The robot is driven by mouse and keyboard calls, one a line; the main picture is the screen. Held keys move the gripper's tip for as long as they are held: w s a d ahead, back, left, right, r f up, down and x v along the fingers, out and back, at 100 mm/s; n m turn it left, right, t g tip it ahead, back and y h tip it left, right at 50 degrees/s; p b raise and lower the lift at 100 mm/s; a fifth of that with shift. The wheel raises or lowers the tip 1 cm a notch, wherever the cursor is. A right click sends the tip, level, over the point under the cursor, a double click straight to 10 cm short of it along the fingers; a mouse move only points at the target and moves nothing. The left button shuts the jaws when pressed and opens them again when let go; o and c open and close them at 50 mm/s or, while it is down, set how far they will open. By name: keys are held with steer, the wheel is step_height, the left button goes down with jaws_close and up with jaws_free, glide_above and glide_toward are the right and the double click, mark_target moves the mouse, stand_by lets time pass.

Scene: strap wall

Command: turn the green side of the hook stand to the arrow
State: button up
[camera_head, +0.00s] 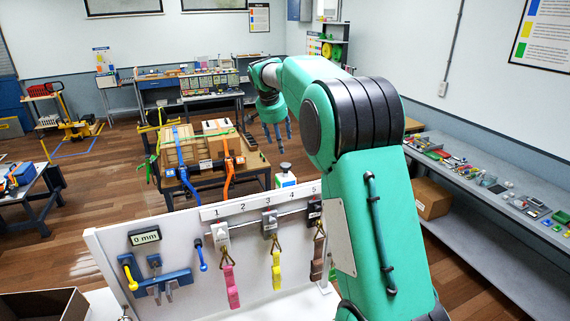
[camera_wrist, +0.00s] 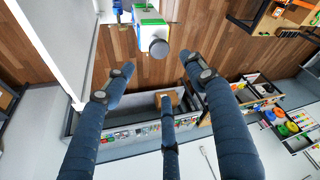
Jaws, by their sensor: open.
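What looks like the hook stand (camera_head: 285,178) is a white block with green and blue parts and a grey knob on top. It stands behind the white board, and its lower part is hidden. In the wrist view the block (camera_wrist: 149,20) shows at the top, with green on its edges and its dark round knob (camera_wrist: 158,47) towards my fingers. My gripper (camera_head: 277,132) hangs above and beyond it in the head view. In the wrist view my gripper (camera_wrist: 160,76) has its blue fingers spread, with nothing between them. I cannot make out the arrow.
The white board (camera_head: 120,240) carries numbered hooks with hanging straps (camera_head: 230,285) and blue tools. A table with strapped boxes (camera_head: 190,150) stands left of the stand. A long grey bench (camera_head: 470,200) with small parts runs along the right. Wooden floor is open at the left.

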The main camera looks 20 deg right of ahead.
mark_target(286, 164)
steer(key=p+x, duration=0.2)
steer(key=x, duration=1.1)
steer(key=shift+w+d+f, duration=0.1)
steer(key=shift+d+f, duration=0.05)
steer(key=shift+f, duration=0.15)
steer(key=shift+r, duration=0.1)
jaws_close()
